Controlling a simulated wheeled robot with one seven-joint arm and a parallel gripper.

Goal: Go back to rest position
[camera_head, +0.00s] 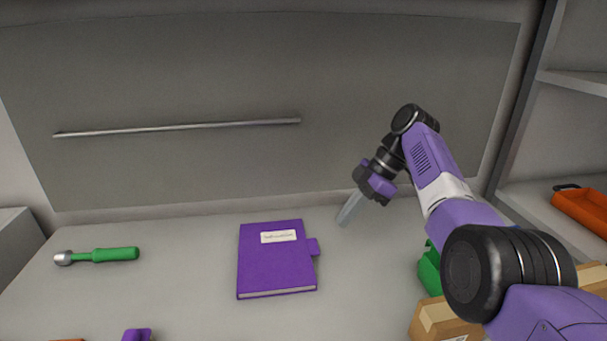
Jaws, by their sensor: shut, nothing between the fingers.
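My gripper (347,213) is at the end of my purple and black arm, right of the picture's middle. Its grey fingers are together with nothing between them and point down and to the left. It is beside the purple notebook, above and to its right, and does not touch it. The height of the fingertips above the bench is hard to tell.
A purple notebook (275,262) lies on the grey bench (190,270). A green-handled tool (100,255) lies at left. A green object (430,273) and cardboard boxes (440,322) are partly behind my arm. An orange bin (582,208) sits on the right shelf.

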